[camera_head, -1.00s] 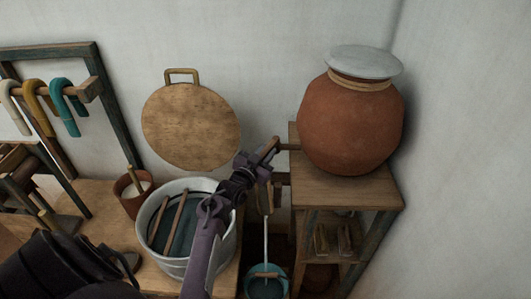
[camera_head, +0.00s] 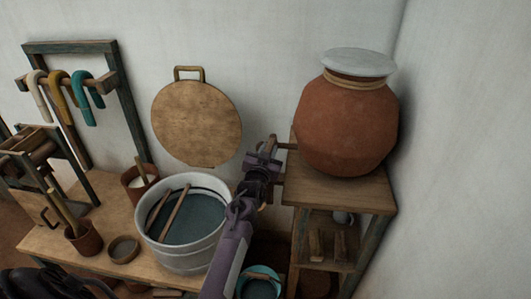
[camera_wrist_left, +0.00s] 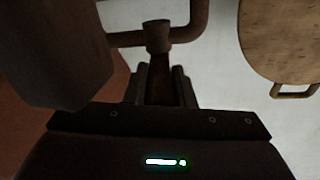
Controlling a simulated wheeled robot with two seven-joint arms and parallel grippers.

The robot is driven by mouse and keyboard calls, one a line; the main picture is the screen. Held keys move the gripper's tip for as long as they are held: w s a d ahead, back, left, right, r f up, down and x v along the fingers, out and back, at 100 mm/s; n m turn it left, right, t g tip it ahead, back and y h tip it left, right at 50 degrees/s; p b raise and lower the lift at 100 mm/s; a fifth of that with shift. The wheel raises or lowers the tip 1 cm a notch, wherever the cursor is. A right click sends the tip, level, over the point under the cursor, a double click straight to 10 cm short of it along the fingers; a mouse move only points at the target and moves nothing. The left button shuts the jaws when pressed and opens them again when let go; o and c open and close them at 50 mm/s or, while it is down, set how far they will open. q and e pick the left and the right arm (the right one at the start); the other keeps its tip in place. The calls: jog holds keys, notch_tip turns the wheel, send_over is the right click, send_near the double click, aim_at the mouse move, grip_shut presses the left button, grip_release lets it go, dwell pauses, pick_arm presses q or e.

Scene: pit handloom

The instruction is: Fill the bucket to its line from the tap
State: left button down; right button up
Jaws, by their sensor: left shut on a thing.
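The clay water pot (camera_head: 345,125) stands on a wooden stand at the right, with a wooden tap (camera_head: 287,146) coming out of its left side. My left gripper (camera_head: 268,152) is at the tap. In the left wrist view, its fingers (camera_wrist_left: 163,88) are shut on the brown tap handle (camera_wrist_left: 160,62). The teal bucket (camera_head: 262,284) is low beneath the tap, partly cut off by the frame and partly behind my left arm. Its level and line cannot be made out. No falling stream is visible now. My right gripper is not in view.
A large pale tub (camera_head: 190,260) of dark liquid with sticks across it stands on the wooden table (camera_head: 60,245). A round wooden board (camera_head: 197,125) hangs on the wall. The stand (camera_head: 335,190) closes off the right.

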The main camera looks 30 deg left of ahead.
pick_arm(q)
jog(key=shift+d+r+n+y, duration=0.1)
jog(key=shift+d+n+y, duration=0.05)
jog(key=shift+n+y, duration=0.15)
jog(key=shift+w+d+y, duration=0.1)
jog(key=shift+d+y, duration=0.05)
jog(key=shift+y, duration=0.15)
jog(key=shift+d+n+g+y, duration=0.15)
jog(key=shift+n+g+y, duration=0.15)
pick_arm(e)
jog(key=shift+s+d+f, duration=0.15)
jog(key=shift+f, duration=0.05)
pick_arm(q)
jog(key=c, duration=1.2)
grip_release()
jog(key=shift+c, duration=0.2)
